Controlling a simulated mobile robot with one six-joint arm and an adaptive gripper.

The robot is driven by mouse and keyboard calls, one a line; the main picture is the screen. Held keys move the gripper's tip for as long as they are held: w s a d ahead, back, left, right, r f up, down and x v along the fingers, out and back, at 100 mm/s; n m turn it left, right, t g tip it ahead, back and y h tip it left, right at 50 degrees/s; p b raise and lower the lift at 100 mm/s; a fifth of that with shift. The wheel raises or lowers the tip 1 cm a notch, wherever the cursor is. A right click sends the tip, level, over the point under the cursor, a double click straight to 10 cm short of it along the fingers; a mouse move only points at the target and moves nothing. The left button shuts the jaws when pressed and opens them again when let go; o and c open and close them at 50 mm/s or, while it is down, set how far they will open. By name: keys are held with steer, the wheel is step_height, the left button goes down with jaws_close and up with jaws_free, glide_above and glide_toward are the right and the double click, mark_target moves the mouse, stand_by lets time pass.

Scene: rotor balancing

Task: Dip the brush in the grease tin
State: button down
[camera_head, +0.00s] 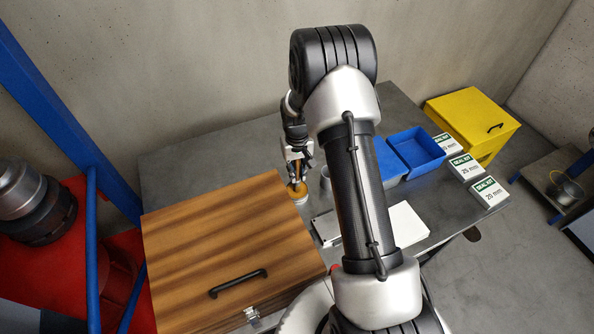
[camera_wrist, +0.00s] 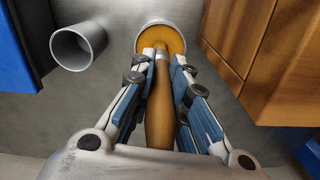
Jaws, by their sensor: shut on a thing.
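The brush (camera_wrist: 158,110) has a brown handle and a pale metal ferrule. My gripper (camera_wrist: 163,56) is shut on its handle, and the gripper also shows in the camera_head view (camera_head: 295,172). The grease tin (camera_wrist: 180,28) is a round, pale-rimmed tin filled with amber grease, and it stands on the grey table beside the wooden box in the camera_head view (camera_head: 300,200). The brush points down at the tin, its bristle end over or in the grease. The bristles blend with the grease, so I cannot tell how deep they are.
An empty grey cup (camera_wrist: 66,50) stands close to the tin. The wooden box (camera_head: 225,245) is close on the other side. Blue bins (camera_head: 418,150), white seal kit boxes (camera_head: 465,167) and a yellow box (camera_head: 468,115) are farther right. The table's back left (camera_head: 200,165) is clear.

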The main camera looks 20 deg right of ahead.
steer(key=shift+s, duration=0.1)
steer(key=shift+r+p, duration=1.95)
steer(key=shift+r, duration=1.55)
